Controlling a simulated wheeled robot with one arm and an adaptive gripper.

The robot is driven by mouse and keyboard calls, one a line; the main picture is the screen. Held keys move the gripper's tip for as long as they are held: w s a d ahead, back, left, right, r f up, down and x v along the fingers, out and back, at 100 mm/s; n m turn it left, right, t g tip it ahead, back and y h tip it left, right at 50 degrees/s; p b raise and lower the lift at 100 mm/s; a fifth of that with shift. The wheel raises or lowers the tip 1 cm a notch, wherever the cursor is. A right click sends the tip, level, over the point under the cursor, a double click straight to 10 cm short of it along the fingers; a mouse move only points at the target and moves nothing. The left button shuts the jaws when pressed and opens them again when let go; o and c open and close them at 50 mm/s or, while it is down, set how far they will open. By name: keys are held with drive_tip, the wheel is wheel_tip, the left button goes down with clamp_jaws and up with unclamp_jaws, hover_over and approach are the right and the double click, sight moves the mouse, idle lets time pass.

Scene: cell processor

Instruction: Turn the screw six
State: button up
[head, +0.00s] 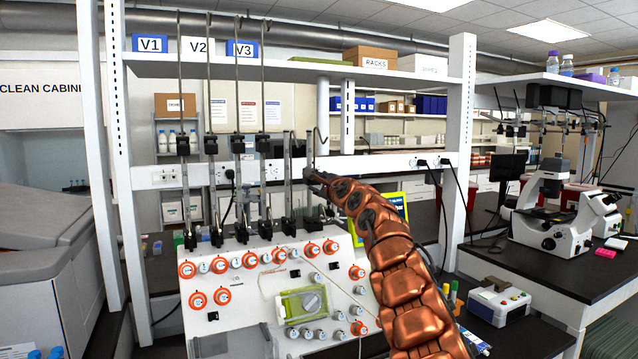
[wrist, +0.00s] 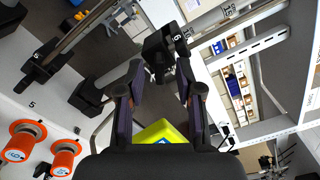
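In the wrist view a black clamp block (wrist: 162,52) marked 6 sits just ahead of my gripper (wrist: 160,82). A dark screw-like part (wrist: 159,75) on its near side lies between the two fingertips. The fingers are spread with a gap between them, and I cannot tell whether either touches the screw or block. In the head view my gripper (head: 313,178) is at the rightmost pole of the white cell processor (head: 250,310), near the shelf rail. There the arm and gripper hide the clamp and screw six.
More poles with black clamps stand to the left, above orange-ringed knobs (head: 187,270). A yellow-framed screen (head: 392,207) is behind my arm; its yellow edge (wrist: 165,132) shows below the fingers. A white post (head: 459,140) stands to the right.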

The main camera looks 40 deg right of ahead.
drive_tip(key=shift+c, duration=0.4)
clamp_jaws()
drive_tip(key=shift+a+f+b, duration=0.1)
drive_tip(key=shift+b, duration=0.2)
drive_tip(key=shift+m+b, duration=0.75)
drive_tip(key=shift+m, duration=0.35)
drive_tip(key=shift+m+b, duration=0.3)
drive_tip(key=shift+m, duration=0.9)
drive_tip(key=m, duration=0.1)
drive_tip(key=m+p, duration=0.1)
drive_tip(key=m, duration=0.1)
drive_tip(key=shift+r+m, duration=0.2)
drive_tip(key=shift+m, duration=0.1)
drive_tip(key=shift+f+m+p, duration=0.15)
drive_tip(key=shift+m+p, duration=0.6)
drive_tip(key=shift+m, duration=1.15)
